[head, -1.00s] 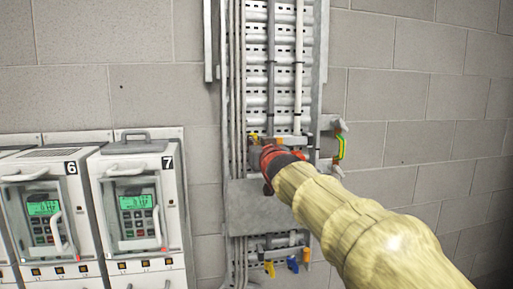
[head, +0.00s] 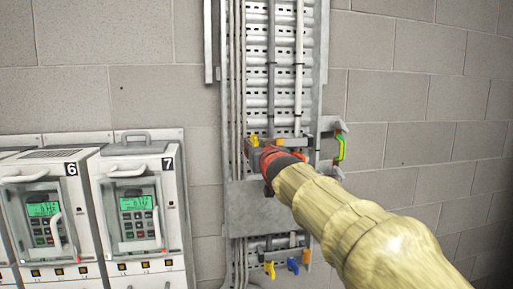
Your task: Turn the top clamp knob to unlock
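My arm, in a pale yellow sleeve, reaches from the lower right to the cable rack on the wall. My gripper (head: 256,153), red and dark at its end, is at the clamp bar (head: 305,141) across the rack. A small yellow part (head: 253,140) shows just above the gripper, and an orange part (head: 280,141) beside it. I cannot tell which of these belongs to the top clamp knob; the gripper covers much of that spot. The fingertips are too small and hidden to show whether they are open or shut, or whether they touch anything.
A grey plate (head: 255,212) sits below the gripper. Lower down hang a yellow knob (head: 269,269), a blue knob (head: 293,265) and an orange part (head: 306,256). A bracket with a green-yellow strap (head: 340,147) juts out right. Drive unit 7 (head: 176,215) stands left.

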